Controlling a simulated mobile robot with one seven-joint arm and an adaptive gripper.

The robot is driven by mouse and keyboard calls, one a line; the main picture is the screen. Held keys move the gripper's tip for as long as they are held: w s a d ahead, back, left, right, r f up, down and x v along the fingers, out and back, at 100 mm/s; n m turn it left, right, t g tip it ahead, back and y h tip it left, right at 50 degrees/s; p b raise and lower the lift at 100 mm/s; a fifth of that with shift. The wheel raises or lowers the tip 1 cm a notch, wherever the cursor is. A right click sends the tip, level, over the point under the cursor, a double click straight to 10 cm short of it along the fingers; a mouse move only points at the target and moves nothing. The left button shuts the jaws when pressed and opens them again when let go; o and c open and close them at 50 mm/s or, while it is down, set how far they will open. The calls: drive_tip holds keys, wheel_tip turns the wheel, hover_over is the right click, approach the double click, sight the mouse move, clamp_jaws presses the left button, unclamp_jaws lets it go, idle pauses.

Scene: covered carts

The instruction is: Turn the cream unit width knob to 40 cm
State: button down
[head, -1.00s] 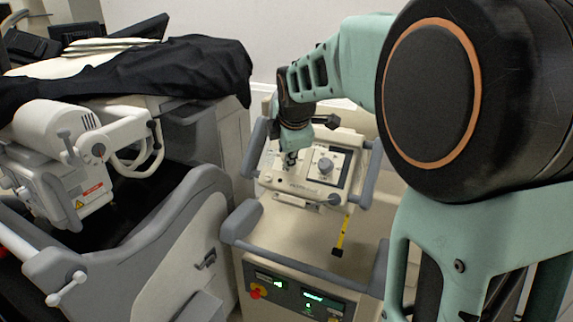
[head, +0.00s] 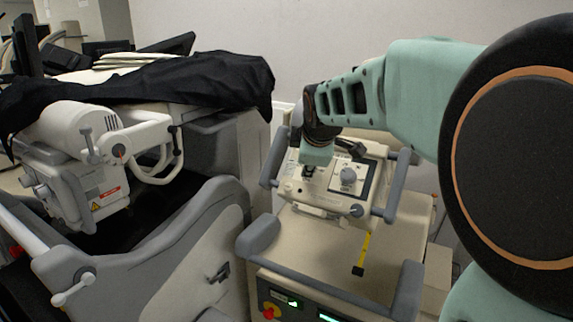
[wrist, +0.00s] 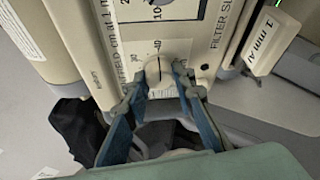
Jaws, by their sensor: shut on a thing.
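The cream unit (head: 330,205) stands in the middle of the head view with its control panel facing up. My gripper (head: 308,172) reaches down onto the left part of that panel. In the wrist view, the small pale width knob (wrist: 156,73) sits between the two blue fingers of my gripper (wrist: 163,80), which is shut on it. A dark line on the knob points up the picture, toward a printed number that looks like 40, though the print is small. In the head view the gripper hides the knob.
Left stands a grey cart (head: 165,245) with a black cover (head: 190,80).

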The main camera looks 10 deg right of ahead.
drive_tip(key=c, duration=1.6)
unclamp_jaws()
wheel_tip(320, 180, up, 10)
drive_tip(key=shift+r, duration=0.1)
